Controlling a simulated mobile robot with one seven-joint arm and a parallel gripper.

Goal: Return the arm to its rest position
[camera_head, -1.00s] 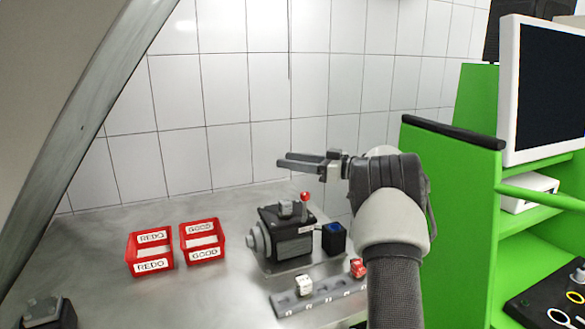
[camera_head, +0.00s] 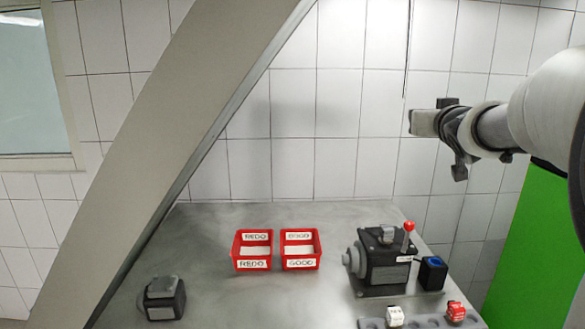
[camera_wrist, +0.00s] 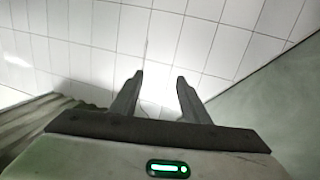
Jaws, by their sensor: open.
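My gripper (camera_head: 424,122) is raised at the upper right of the head view, in front of the tiled wall and well above the table. Its fingers point left, nearly end-on, so the gap is hard to see there. In the wrist view my gripper (camera_wrist: 159,82) shows two dark fingers spread apart with nothing between them, only wall tiles beyond. My arm (camera_head: 545,110) reaches in from the right edge of the head view.
The metal table (camera_head: 215,290) bears a REDO bin (camera_head: 252,264), a GOOD bin (camera_head: 300,263), a pump device with a red-knobbed lever (camera_head: 385,262), a small dark device (camera_head: 162,298) and a holder strip (camera_head: 430,322). A green cabinet (camera_head: 530,240) stands right. A slanted beam (camera_head: 190,120) crosses the left.

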